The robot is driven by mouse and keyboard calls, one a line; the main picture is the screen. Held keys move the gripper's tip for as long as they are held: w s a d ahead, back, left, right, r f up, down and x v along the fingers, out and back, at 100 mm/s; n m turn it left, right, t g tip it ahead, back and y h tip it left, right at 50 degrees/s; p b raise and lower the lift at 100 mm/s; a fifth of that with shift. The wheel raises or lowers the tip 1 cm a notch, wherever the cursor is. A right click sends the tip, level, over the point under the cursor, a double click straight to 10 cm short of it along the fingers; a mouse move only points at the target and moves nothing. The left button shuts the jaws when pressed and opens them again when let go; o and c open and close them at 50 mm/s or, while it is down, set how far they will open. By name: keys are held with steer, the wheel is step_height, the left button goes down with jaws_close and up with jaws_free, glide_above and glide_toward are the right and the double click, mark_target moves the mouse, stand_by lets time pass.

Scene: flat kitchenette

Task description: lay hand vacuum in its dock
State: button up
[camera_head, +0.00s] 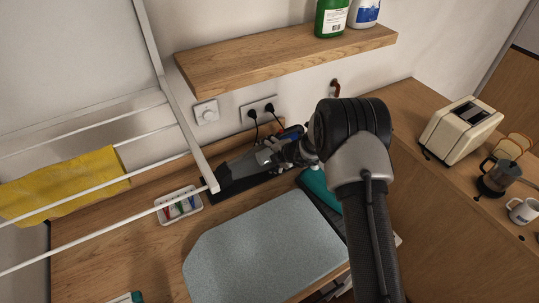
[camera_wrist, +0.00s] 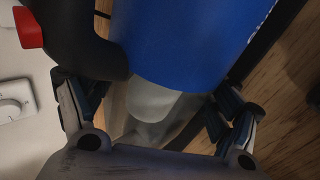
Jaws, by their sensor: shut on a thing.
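The hand vacuum lies along the wall at the back of the counter; its grey nozzle (camera_head: 243,166) points left. In the wrist view its blue body (camera_wrist: 195,40), black handle (camera_wrist: 78,42) with a red button and clear section (camera_wrist: 155,103) fill the middle. My gripper (camera_head: 283,152) is shut on the vacuum, its fingers on either side in the wrist view (camera_wrist: 156,112). The black dock (camera_head: 240,190) shows as a dark strip beneath and in front of the nozzle. I cannot tell whether the vacuum rests in it. My arm hides part of the right side.
A wall socket with two plugs (camera_head: 257,109) is close behind. A white tray of small items (camera_head: 179,205) stands left, near white drying-rack bars (camera_head: 178,120). A grey mat (camera_head: 265,250) lies in front, a teal thing (camera_head: 318,188) beside it. A wooden shelf (camera_head: 285,55) hangs above.

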steer(key=shift+w, duration=0.1)
steer(key=o, duration=2)
steer(key=shift+f, duration=0.15)
steer(key=shift+r, duration=0.3)
steer(key=p+v, duration=0.1)
steer(key=v, duration=1.1)
steer(key=shift+p, duration=0.35)
